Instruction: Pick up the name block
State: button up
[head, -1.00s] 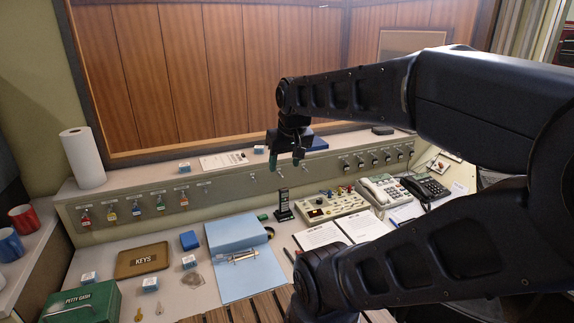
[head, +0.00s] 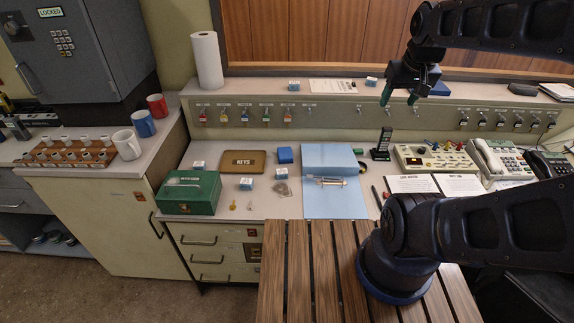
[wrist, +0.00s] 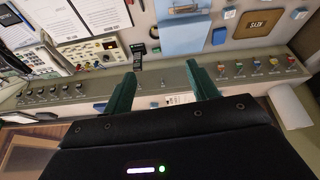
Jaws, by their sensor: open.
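Several small blue-and-white blocks with labels are in the head view; their print is too small to tell which is the name block. On the desk, one (head: 246,184) lies below the KEYS tray, one (head: 281,174) to its right and one (head: 198,167) to its left. On the ledge stand one (head: 294,86) near the paper towel roll and one (head: 371,81) near my gripper. My gripper (head: 399,98) is open and empty, in front of the ledge, well away from the desk blocks. Its green fingers also show in the wrist view (wrist: 162,78).
A KEYS tray (head: 257,168), green cash box (head: 190,207), plain blue block (head: 285,154) and blue folder (head: 330,206) crowd the desk. A cordless handset (head: 383,140) stands upright below my gripper. Mugs (head: 143,124) and a grey safe (head: 75,60) are at left.

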jog(key=w+a+f+n+g, duration=0.1)
jog(key=w+a+f+n, duration=0.15)
jog(key=w, duration=0.25)
jog(key=w+a+f+n, duration=0.2)
jog(key=w+a+n, duration=0.1)
jog(key=w+a, duration=0.15)
jog(key=n+g, duration=0.3)
jog(key=n, duration=1)
send_over(282, 171)
jog(key=f, duration=3.3)
jog(key=shift+s+a+f, duration=0.15)
jog(key=shift+a+f, duration=0.05)
jog(key=shift+a, duration=0.05)
jog(key=shift+w+d+f, duration=0.1)
jog(key=shift+d+f, duration=0.05)
jog(key=shift+f, duration=1.2)
jog(key=shift+w+d+f, duration=0.1)
jog(key=shift+f, duration=1.25)
jog(key=c, duration=1.1)
jog(key=shift+o, duration=0.2)
jog(key=shift+r, duration=0.1)
